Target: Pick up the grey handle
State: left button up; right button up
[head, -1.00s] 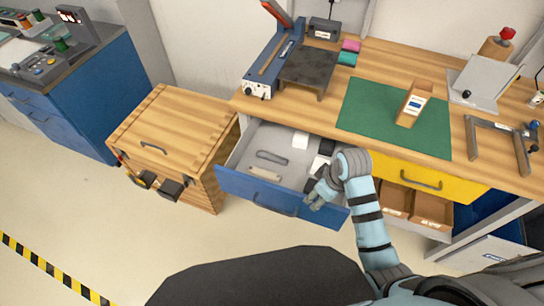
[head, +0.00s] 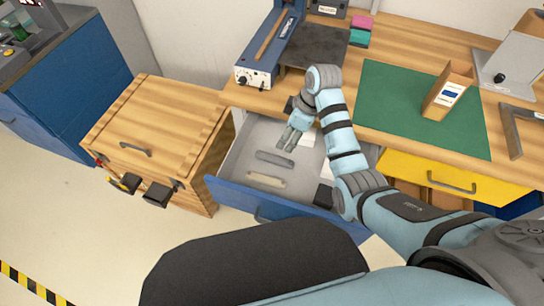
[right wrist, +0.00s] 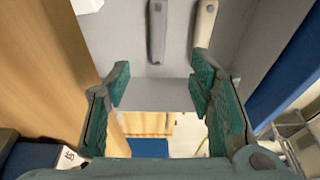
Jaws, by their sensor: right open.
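The grey handle (head: 275,158) lies flat on the floor of the open blue-fronted drawer (head: 262,200). A cream handle (head: 267,180) lies beside it, nearer the drawer front. My right gripper (head: 287,143) is open and empty, above the drawer and just behind and right of the grey handle, not around it. In the right wrist view, the grey handle (right wrist: 157,30) and cream handle (right wrist: 205,22) show at the top, beyond the open fingers (right wrist: 160,84). My left gripper is out of view.
A wooden crate (head: 150,130) stands left of the drawer. The workbench top (head: 400,50) overhangs the drawer's back. White and dark items lie in the drawer's right part, partly behind my arm.

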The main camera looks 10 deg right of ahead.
aim_at(274, 157)
jog(key=b+x, duration=0.2)
jog(key=x, duration=0.3)
jog(key=b+x, duration=0.1)
jog(key=x, duration=0.3)
jog(key=b+x, duration=0.2)
jog(key=x, duration=0.3)
jog(key=shift+w+f+b, duration=0.3)
jog(key=shift+w+f, duration=0.05)
jog(key=shift+r, duration=0.1)
jog(key=shift+c, duration=0.4)
grip_shut()
jog(key=shift+r, duration=0.1)
